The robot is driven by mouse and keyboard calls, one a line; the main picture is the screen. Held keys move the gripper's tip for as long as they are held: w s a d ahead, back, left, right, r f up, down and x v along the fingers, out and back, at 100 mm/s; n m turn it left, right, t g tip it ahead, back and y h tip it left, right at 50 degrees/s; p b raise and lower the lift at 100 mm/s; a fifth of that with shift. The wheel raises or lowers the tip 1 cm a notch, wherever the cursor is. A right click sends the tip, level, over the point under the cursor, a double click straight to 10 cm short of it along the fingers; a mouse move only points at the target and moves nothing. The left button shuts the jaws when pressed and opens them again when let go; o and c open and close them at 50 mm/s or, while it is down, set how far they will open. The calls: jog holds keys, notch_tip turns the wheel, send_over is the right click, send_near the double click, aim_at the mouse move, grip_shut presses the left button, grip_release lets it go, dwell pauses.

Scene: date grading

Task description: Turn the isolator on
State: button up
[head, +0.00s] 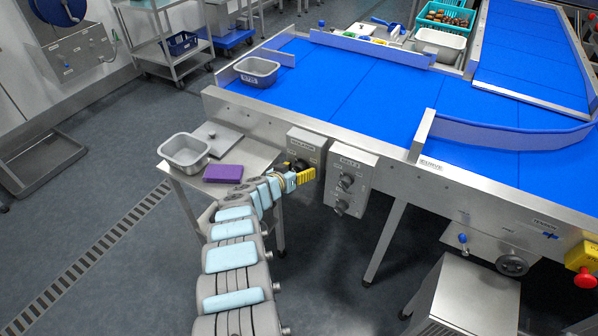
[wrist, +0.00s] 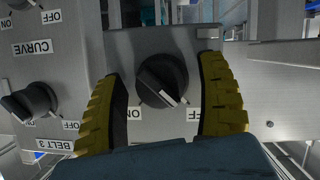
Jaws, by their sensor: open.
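The isolator is a grey box (head: 307,145) on the side of the blue conveyor, left of another switch box. Its black rotary knob (wrist: 162,80) is in the middle of the wrist view, with ON and OFF labels below it. The knob's white mark points down and a little right in that view, nearer the OFF label. My gripper (wrist: 163,100) is open, with one yellow finger on each side of the knob and a visible gap on both sides. In the head view, my gripper (head: 300,177) is in front of the isolator box and partly hides it.
The box with the BELT 3 and CURVE knobs (head: 350,180) is close on the right. A small steel table (head: 255,156) with a metal tub (head: 185,150) and a purple block (head: 223,173) stands left of my gripper. A red stop button (head: 585,278) is far right.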

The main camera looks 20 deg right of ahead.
jog(key=c, duration=1.2)
